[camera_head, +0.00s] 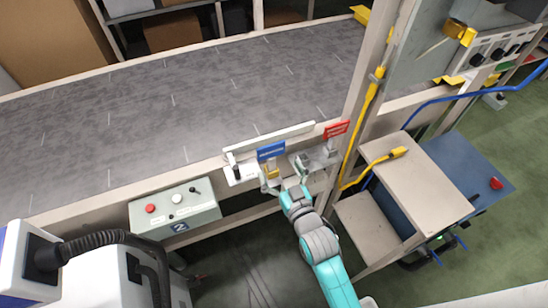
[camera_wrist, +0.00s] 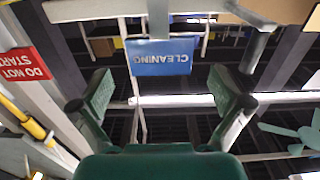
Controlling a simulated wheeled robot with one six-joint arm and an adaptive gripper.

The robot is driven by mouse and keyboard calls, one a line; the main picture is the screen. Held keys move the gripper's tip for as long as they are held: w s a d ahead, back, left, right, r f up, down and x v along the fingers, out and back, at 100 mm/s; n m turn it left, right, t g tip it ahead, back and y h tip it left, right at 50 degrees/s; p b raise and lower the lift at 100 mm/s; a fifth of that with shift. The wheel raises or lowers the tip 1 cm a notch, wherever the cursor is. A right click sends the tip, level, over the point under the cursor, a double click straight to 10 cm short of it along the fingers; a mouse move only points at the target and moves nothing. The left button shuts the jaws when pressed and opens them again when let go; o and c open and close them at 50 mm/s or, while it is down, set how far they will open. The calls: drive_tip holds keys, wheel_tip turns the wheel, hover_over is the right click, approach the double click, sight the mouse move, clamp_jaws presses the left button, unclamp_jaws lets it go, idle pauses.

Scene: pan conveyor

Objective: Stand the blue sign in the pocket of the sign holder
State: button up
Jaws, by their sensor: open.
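The blue sign (camera_head: 270,151) stands upright at the near edge of the conveyor, above a small yellow piece. In the wrist view the blue sign (camera_wrist: 160,58) reads CLEANING upside down and shows between and beyond my fingers. My gripper (camera_head: 285,178) is open at the conveyor's near side, just short of the sign. Its two green-padded fingers (camera_wrist: 165,95) are spread wide, with nothing held. Grey and white fixtures (camera_head: 318,157) stand at the edge beside the sign; I cannot tell which is the sign holder or see its pocket clearly.
A red sign (camera_head: 336,129) stands right of the blue one and reads DO NOT START in the wrist view (camera_wrist: 24,64). A grey post (camera_head: 362,85) rises to its right. A control box (camera_head: 175,209) is at left. The conveyor belt (camera_head: 150,110) is clear.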

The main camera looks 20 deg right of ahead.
drive_tip(key=shift+s, duration=2.85)
